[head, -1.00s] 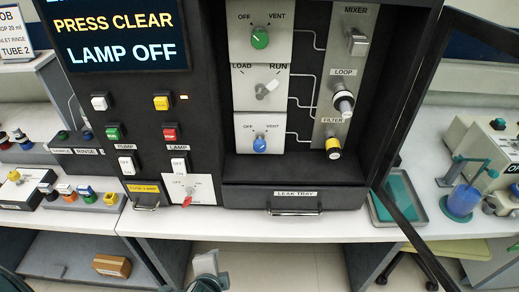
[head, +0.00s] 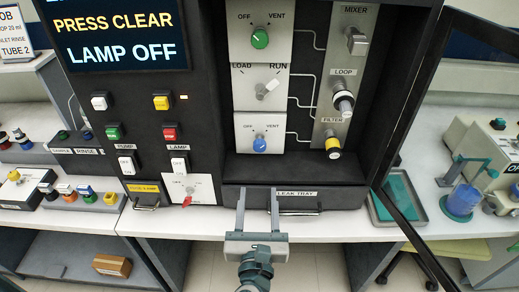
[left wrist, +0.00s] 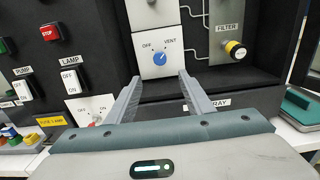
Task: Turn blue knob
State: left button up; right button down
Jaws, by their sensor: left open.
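The blue knob (head: 260,145) sits on a white plate marked OFF and VENT, the lowest of three plates in the open bay of the black instrument. In the left wrist view the blue knob (left wrist: 161,58) shows between and beyond my fingers, its white mark toward the upper right. My left gripper (head: 257,190) is open and empty in front of the leak tray, below the knob and apart from it; in the left wrist view the fingers (left wrist: 157,78) point toward the bay. My right gripper is not in view.
The leak tray drawer (head: 240,197) with a handle lies under the bay. A green knob (head: 260,39) and a white LOAD/RUN lever (head: 267,90) are above the blue knob. A yellow filter knob (head: 333,146) is to its right. An open door frame (head: 405,110) stands at right.

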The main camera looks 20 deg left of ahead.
aim_at(259, 148)
pick_arm(q)
jog(key=shift+w, duration=0.1)
jog(key=p+x, duration=0.4)
jog(key=x, duration=1.3)
jog(key=shift+w+a+f, duration=0.1)
jog(key=shift+f, duration=0.05)
jog(key=shift+c, duration=0.5)
jog(key=c, duration=0.9)
